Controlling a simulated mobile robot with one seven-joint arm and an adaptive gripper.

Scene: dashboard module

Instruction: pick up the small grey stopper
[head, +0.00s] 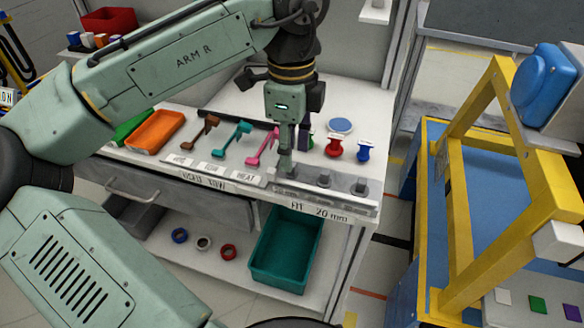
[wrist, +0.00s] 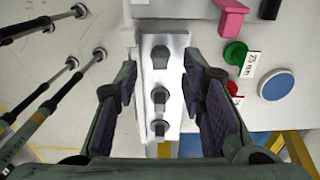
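Several grey stoppers stand in a row on a pale metal rack at the bench's front edge. The head view shows one in the middle (head: 323,179) and one at the right (head: 361,186). In the wrist view there is a far stopper (wrist: 159,56), a middle stopper (wrist: 160,98) and a near stopper (wrist: 158,128). I cannot tell surely which is the small one. My gripper (head: 285,167) is over the rack's left part, pointing down, and hides some of it. In the wrist view my gripper (wrist: 160,84) is open, its fingers apart on either side of the rack, holding nothing.
Brown, teal (head: 231,139) and pink (head: 262,146) tools lie left of my gripper. Red (head: 334,148) and blue (head: 363,151) pieces stand behind the rack. A teal bin (head: 284,250) is on the shelf below. A yellow frame (head: 470,170) stands at right.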

